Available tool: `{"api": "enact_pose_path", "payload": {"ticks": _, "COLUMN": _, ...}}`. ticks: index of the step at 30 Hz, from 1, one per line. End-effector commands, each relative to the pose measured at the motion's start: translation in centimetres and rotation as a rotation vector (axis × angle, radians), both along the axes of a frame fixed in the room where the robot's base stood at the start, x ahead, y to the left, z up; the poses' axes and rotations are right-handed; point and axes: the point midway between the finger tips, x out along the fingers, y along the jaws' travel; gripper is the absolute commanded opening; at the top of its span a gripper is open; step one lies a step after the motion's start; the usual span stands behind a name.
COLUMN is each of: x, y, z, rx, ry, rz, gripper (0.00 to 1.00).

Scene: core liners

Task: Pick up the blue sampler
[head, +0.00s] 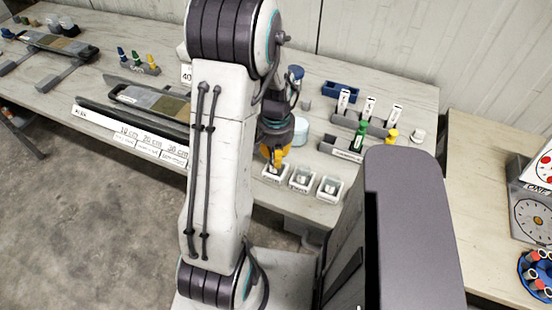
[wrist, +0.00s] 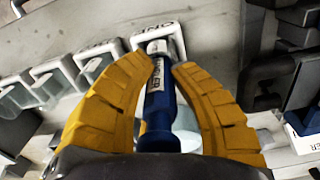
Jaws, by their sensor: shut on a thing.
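The blue sampler (wrist: 158,112) stands out in the wrist view as a blue cylinder with a white printed label and a pale end. My gripper (wrist: 163,68) has its two yellow fingers closed in on both sides of it. The pale end lies over or in a white-framed holder (wrist: 172,24); I cannot tell whether it touches. In the head view my gripper (head: 274,155) is just above the leftmost of three small white holders (head: 275,173), and the sampler is hidden there.
A rack (head: 345,146) with a green sampler (head: 362,131) and a yellow sampler (head: 391,136) stands to the right. A blue tray (head: 341,91) is behind it. Core trays (head: 150,103) lie left. The bench's front edge is close to the holders.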

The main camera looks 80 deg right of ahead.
Motion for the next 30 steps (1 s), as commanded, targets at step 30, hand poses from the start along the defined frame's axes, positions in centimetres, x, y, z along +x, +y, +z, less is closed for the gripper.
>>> {"api": "enact_pose_path", "payload": {"ticks": 30, "x": 0.1, "y": 0.0, "z": 10.2, "rx": -0.001, "ry": 0.000, "rz": 0.003, "gripper": 0.00}}
